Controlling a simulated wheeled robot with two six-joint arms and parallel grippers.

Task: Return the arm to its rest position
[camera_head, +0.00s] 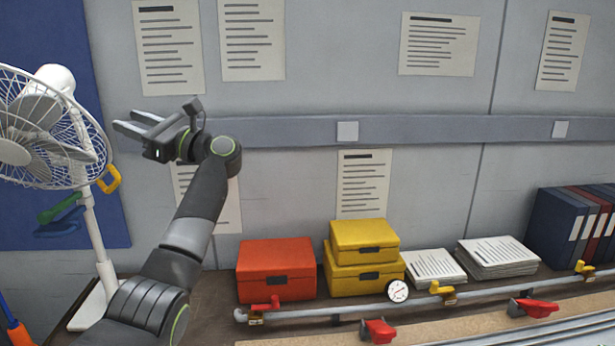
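My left arm (190,240) comes up from the bottom left of the head view, with its wrist bent toward the left. My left gripper (126,120) is raised in front of the grey wall. Its two fingers point left with a gap between them, and nothing is between them. It is apart from the white fan (45,130) on its left. My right gripper is not in view.
A shelf (215,300) along the wall holds a red box (265,258), two yellow boxes (364,240), paper stacks (495,256) and dark binders (555,225). A pipe (330,311) with valves and a gauge (397,291) runs in front. Space right of the gripper is free.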

